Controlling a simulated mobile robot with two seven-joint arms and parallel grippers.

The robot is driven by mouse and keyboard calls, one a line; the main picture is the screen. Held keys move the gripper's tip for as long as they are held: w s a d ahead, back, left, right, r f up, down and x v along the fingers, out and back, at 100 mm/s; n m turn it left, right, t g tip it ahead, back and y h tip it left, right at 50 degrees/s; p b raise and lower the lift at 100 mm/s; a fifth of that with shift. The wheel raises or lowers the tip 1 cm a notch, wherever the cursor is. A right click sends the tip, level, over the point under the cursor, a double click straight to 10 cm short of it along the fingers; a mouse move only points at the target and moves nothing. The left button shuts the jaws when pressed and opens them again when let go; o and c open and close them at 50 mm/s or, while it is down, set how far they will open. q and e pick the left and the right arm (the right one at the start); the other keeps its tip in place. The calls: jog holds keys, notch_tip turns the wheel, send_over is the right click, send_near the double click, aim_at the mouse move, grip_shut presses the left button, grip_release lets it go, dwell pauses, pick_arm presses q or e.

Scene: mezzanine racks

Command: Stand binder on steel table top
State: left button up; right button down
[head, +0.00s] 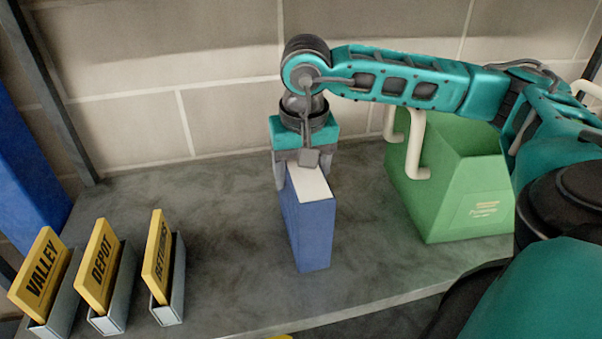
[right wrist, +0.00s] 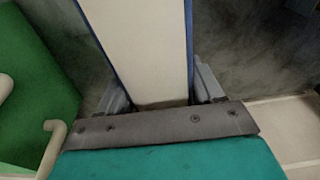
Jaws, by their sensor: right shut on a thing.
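A blue binder (head: 311,235) with a white page edge on top stands upright on the grey steel table top (head: 235,225), near its middle. Its base appears to touch the surface. My right gripper (head: 305,180) comes from above and is shut on the binder's upper end, one finger on each side. In the right wrist view the binder (right wrist: 140,45) runs between the two fingers (right wrist: 165,95), its pale page block framed by blue covers. My left gripper is not in view.
A green box (head: 450,185) with pale hooked handles stands right of the binder. Three yellow signs, VALLEY (head: 40,270), DEPOT (head: 98,268) and RETURNS (head: 157,257), stand in grey holders at left. A block wall (head: 130,125) closes the back. Bare table lies between signs and binder.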

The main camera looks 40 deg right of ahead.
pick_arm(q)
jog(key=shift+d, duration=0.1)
pick_arm(e)
jog(key=shift+f, duration=0.2)
jog(key=shift+f, duration=0.15)
jog(key=shift+c, duration=0.8)
grip_release()
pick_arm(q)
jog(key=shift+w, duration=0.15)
pick_arm(e)
jog(key=shift+r, duration=0.3)
jog(key=r, duration=0.3)
jog(key=s+r+p, duration=0.1)
jog(key=r, duration=0.3)
jog(key=a+r, duration=0.1)
jog(key=r, duration=0.2)
jog(key=shift+s+r+p, duration=0.2)
jog(key=shift+r+p, duration=0.05)
jog(key=shift+p, duration=0.05)
jog(key=shift+s+r, duration=0.1)
jog(key=shift+r, duration=0.55)
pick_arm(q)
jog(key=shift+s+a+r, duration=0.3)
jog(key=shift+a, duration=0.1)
